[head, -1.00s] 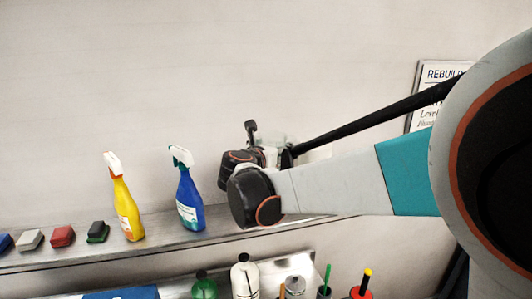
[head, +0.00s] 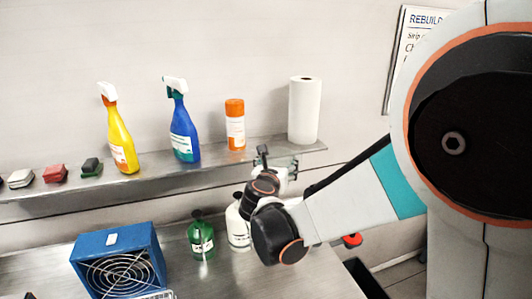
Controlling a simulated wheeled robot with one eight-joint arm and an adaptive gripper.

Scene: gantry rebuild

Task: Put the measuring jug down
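My gripper (head: 278,160) is seen from behind, past my own wrist, in front of the shelf edge between the orange-capped can and the paper roll. Its fingertips are small and mostly hidden by the wrist, so I cannot tell whether they are open or shut. A pale, see-through shape shows at the gripper's far side; it may be part of the measuring jug, but it is too small and covered to be sure. No measuring jug shows clearly on the shelf or the bench.
The wall shelf (head: 220,157) holds a yellow spray bottle (head: 121,135), blue spray bottle (head: 183,135), orange-capped can (head: 235,127), paper roll (head: 304,112) and several blocks. Below, the bench (head: 225,278) carries a blue fan box (head: 118,255), green bottle (head: 201,240) and white bottle (head: 238,225).

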